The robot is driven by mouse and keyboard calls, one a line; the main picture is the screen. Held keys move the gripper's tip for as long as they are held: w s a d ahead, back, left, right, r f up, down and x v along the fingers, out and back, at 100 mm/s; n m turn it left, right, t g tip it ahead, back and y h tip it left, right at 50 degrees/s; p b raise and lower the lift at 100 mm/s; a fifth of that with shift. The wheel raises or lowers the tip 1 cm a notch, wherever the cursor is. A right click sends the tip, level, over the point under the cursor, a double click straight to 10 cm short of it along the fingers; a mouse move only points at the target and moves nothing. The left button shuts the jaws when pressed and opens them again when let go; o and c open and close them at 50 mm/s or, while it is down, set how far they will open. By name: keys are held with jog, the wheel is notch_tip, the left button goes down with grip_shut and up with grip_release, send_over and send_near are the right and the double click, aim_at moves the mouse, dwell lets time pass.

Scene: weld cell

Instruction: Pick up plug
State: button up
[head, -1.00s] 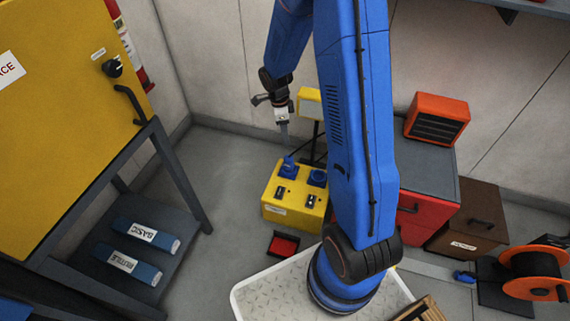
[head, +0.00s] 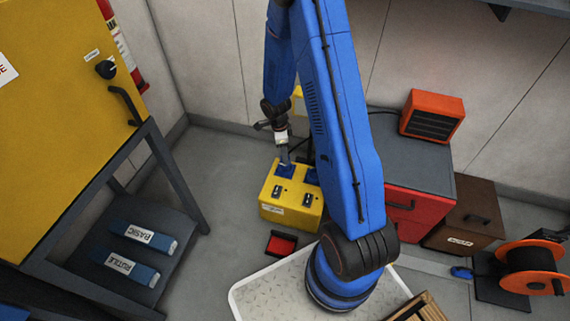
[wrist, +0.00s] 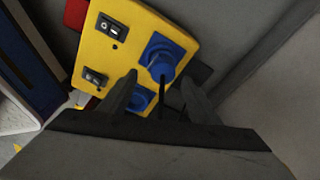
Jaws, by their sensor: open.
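A blue plug (wrist: 160,64) stands up from a blue square socket on the yellow power box (head: 268,209). In the wrist view it lies just ahead of and between my two fingertips, with no contact visible. My gripper (wrist: 160,84) is open and empty. In the head view my gripper (head: 285,158) points down just above the left socket (head: 285,171) and hides most of the plug. A second blue socket (wrist: 139,99) on the box is partly hidden behind my finger in the wrist view.
Two black switches (wrist: 112,28) sit on the box top. A red tray (head: 281,244) lies in front of it. A yellow cabinet (head: 60,110) stands left, a red drawer unit (head: 415,210) right. A cable reel (head: 530,268) with a blue connector (head: 461,272) is farther right.

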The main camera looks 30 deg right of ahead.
jog(key=shift+w+d+f, duration=0.1)
jog(key=shift+d+f, duration=0.05)
jog(key=shift+f, duration=1.15)
jog(key=shift+w+d+f, duration=0.1)
jog(key=shift+f, duration=1.2)
jog(key=shift+c, duration=0.3)
jog(key=c, duration=1.2)
jog(key=shift+r, duration=0.1)
